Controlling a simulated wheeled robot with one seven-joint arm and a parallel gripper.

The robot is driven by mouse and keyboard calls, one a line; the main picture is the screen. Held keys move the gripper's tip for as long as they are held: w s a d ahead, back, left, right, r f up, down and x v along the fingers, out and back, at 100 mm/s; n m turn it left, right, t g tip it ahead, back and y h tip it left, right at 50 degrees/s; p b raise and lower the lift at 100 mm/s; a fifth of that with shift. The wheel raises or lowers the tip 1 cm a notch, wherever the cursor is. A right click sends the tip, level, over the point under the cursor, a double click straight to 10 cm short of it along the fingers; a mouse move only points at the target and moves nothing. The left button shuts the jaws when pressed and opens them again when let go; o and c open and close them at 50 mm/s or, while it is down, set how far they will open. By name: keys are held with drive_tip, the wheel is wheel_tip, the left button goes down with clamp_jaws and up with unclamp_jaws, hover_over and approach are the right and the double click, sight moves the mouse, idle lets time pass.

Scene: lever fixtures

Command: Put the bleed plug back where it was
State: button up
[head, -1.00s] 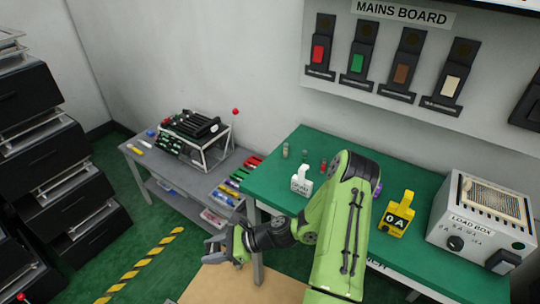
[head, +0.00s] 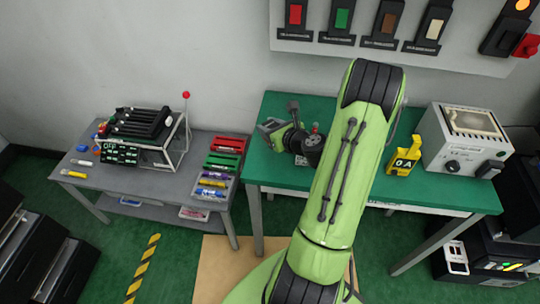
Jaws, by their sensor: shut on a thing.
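My gripper (head: 268,127) is over the left part of the green workbench (head: 258,176), near its back edge. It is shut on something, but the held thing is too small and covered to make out. I cannot tell whether it is the bleed plug. A small red-topped thing (head: 315,128) shows beside my wrist, partly hidden. My green arm hides the middle of the bench. No place that I can recognise as the bleed plug's own shows clearly.
The switch board (head: 365,42) hangs on the wall behind. A grey side table (head: 150,190) at left holds a black rack (head: 150,125) and coloured parts.

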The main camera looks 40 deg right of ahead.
wheel_tip(320, 180, down, 10)
drive_tip(key=b, duration=0.3)
drive_tip(key=shift+w, duration=0.1)
drive_tip(key=shift+f, duration=0.1)
drive_tip(key=o, duration=1.2)
drive_tip(key=shift+c, duration=0.2)
